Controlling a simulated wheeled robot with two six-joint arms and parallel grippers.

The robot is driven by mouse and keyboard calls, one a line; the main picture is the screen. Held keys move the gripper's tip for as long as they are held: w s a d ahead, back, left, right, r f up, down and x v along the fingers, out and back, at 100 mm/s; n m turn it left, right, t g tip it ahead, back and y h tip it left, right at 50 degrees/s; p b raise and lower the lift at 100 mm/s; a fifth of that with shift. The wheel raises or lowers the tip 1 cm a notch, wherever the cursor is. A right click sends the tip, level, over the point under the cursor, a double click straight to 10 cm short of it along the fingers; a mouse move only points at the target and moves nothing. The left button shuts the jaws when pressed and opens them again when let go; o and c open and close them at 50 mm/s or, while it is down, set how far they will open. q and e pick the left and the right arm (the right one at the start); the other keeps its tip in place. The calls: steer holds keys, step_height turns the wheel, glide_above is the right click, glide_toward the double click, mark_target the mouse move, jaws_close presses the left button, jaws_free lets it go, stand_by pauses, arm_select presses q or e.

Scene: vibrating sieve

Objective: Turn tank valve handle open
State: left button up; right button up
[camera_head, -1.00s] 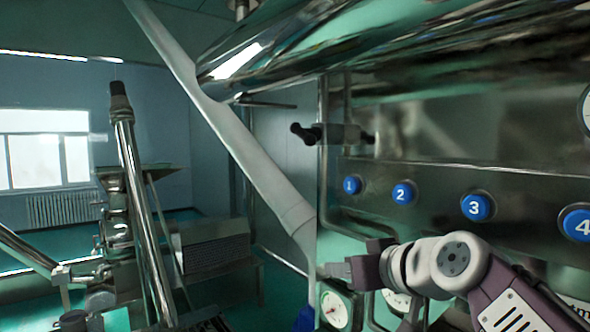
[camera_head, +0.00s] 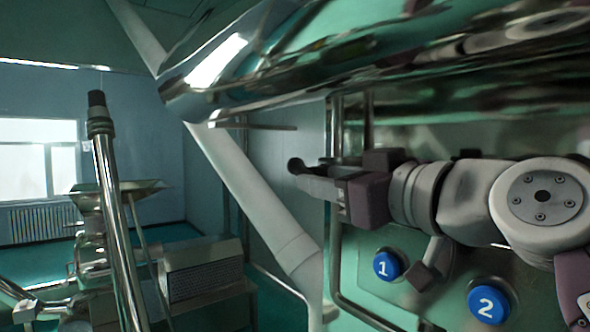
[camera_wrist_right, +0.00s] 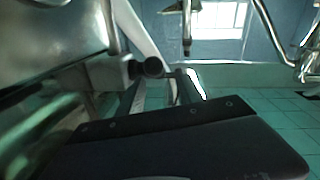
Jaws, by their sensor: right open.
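The tank valve handle (camera_head: 299,168) is a dark bar with a rounded end, sticking out to the left beside the metal panel in the head view. My right gripper (camera_head: 338,184) is at the handle, overlapping its right part in the picture. Its jaws are open, and I cannot tell whether they touch the handle. In the right wrist view, the handle's dark round end (camera_wrist_right: 152,67) shows above the dark plate of my gripper (camera_wrist_right: 180,140). The valve body is mostly hidden behind my gripper. My left gripper is not in view.
A shiny tank (camera_head: 240,60) hangs just above my right arm. Blue numbered buttons (camera_head: 387,265) sit on the panel below it. A white slanted pipe (camera_head: 245,180) passes to the left. Machinery with a steel tube (camera_head: 118,220) stands farther left, with open floor behind.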

steer(key=w+p, duration=0.1)
steer(key=w+a+r+p, duration=0.1)
steer(key=p, duration=0.1)
steer(key=shift+w+a, duration=0.1)
steer(key=shift+a, duration=0.1)
steer(key=w, duration=0.2)
steer(key=w+a+f+p, duration=0.1)
steer(key=w, duration=0.1)
steer(key=w+a+p, duration=0.1)
steer(key=w, duration=0.1)
steer(key=shift+w+a+f, duration=0.15)
steer(key=shift+w+a, duration=0.05)
steer(key=shift+w, duration=0.1)
steer(key=shift+s, duration=0.7)
steer(key=c, duration=0.5)
steer(key=shift+w, duration=0.25)
jaws_close()
